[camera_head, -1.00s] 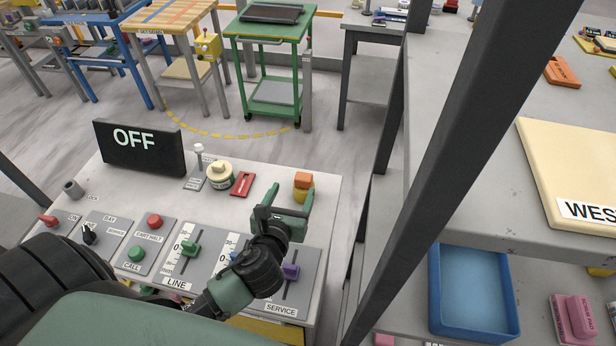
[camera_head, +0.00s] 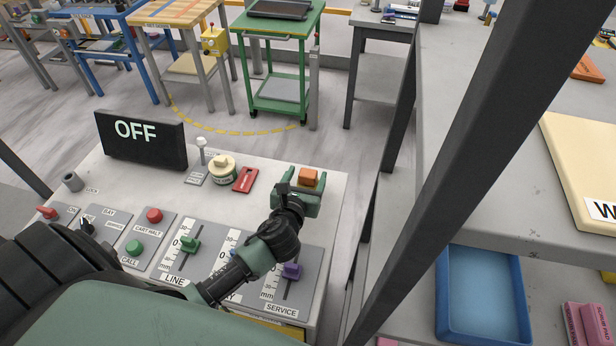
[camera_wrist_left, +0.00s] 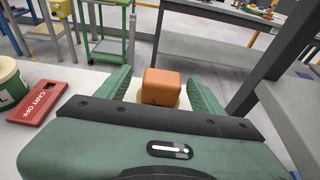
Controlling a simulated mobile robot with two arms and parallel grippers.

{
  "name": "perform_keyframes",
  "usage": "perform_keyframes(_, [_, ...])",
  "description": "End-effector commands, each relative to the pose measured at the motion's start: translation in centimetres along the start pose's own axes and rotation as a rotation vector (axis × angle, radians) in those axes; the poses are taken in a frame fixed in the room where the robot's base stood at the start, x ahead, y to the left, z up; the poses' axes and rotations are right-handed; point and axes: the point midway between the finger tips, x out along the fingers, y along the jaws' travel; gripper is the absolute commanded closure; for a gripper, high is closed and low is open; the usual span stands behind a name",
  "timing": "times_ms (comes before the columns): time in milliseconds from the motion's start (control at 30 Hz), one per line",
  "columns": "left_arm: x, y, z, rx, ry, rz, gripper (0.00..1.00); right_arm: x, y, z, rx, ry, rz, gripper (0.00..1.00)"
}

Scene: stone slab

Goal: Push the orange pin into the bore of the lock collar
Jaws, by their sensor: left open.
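The orange pin (camera_head: 308,178) stands near the right edge of the console top. Its blocky orange head also shows in the left wrist view (camera_wrist_left: 161,86), with a bit of yellow beneath it. My left gripper (camera_head: 305,176) is open, its green fingers on either side of the pin. In the left wrist view a small gap shows between the head and each finger. The lock collar (camera_head: 72,181) is a short grey cylinder at the console's far left, beside the "LOCK" label. Its bore looks dark and empty. My right gripper is not in view.
A black "OFF" display (camera_head: 141,141) stands along the console's back edge. A white-topped lever (camera_head: 201,148), a round tin (camera_head: 222,169) and a red "CART OFF" tag (camera_head: 245,180) lie between pin and collar. Sliders and buttons fill the front. A dark post (camera_head: 445,150) rises at right.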

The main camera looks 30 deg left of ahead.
Motion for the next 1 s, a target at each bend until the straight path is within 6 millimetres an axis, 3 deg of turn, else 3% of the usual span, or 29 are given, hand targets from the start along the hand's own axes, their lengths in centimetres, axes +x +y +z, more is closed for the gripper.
perform_keyframes(233, [3.5, -0.2, 0.0, 0.0, -0.001, 0.001, 0.33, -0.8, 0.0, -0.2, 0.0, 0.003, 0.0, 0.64])
perform_keyframes(533, [4.1, -0.2, -0.1, 0.0, 0.0, -0.001, 0.33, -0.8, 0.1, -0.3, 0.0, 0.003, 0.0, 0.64])
perform_keyframes(800, [4.1, -0.2, -0.1, 0.0, 0.0, 0.0, 1.0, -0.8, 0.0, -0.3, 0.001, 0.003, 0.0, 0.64])
perform_keyframes(1000, [4.1, -0.2, 0.0, 0.0, -0.002, -0.001, 1.0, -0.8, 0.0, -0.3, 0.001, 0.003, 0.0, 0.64])
